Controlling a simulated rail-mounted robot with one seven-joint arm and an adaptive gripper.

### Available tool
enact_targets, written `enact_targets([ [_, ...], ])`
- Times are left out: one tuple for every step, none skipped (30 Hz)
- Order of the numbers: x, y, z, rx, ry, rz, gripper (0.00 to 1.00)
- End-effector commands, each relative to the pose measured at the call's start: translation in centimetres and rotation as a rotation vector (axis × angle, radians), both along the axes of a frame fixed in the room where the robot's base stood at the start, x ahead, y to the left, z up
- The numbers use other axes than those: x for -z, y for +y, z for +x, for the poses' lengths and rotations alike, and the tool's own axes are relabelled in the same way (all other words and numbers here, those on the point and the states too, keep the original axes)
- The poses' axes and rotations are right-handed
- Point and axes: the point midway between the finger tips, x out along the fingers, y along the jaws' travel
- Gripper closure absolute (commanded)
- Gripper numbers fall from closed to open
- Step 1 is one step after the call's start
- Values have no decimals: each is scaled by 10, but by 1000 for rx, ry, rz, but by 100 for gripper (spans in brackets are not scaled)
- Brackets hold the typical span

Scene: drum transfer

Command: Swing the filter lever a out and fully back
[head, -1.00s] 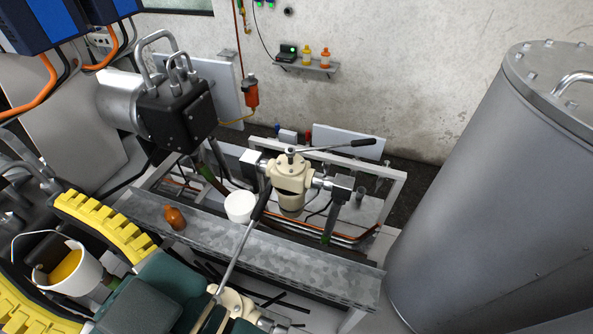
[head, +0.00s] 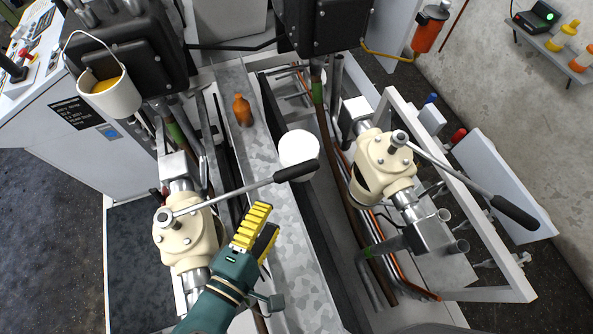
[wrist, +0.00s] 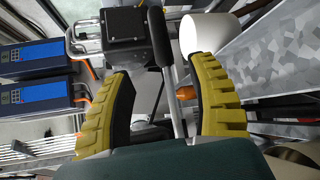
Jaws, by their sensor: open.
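Two cream filter housings stand in the rig. The left filter housing (head: 190,240) has a lever (head: 230,190) with a silver rod and a black grip (head: 296,170), pointing right over the grey beam. The right filter housing (head: 372,170) has a similar lever (head: 450,175) pointing down-right. No label shows which is a. My gripper (head: 266,217), with yellow ribbed fingers, is open just below the left lever's rod in the head view, apart from it. In the wrist view my gripper (wrist: 157,66) has a lever's rod (wrist: 172,92) and black grip (wrist: 158,42) showing between its fingers; contact is not visible.
A white cylinder (head: 299,153) stands beside the left lever's grip. A brown bottle (head: 242,110) stands on the grey beam (head: 285,225). A white bucket (head: 112,98) with yellow contents hangs at upper left. A white frame (head: 460,190) surrounds the right filter.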

Motion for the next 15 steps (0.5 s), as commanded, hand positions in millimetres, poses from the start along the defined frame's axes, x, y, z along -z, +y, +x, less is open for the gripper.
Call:
enact_targets([
  [1, -7, 10, 8, 1, 0, 42],
  [3, -10, 17, 8, 1, 1, 42],
  [5, -15, 26, 9, 2, 1, 42],
  [6, -17, 32, 8, -1, 2, 42],
  [8, -20, 39, 8, 1, 2, 42],
  [10, -25, 47, 8, 1, 3, 42],
  [12, -28, 54, 8, 1, 3, 42],
  [13, -31, 60, 6, -1, 4, 42],
  [16, -35, 69, 6, -1, 4, 42],
  [18, -38, 75, 8, 0, 4, 42],
  [19, -41, 81, 6, 0, 4, 42],
  [21, -44, 89, 5, 0, 5, 42],
  [22, -47, 95, 6, -1, 5, 42],
  [24, -49, 99, 5, 0, 5, 42],
  [26, -52, 105, 4, -1, 4, 42],
])
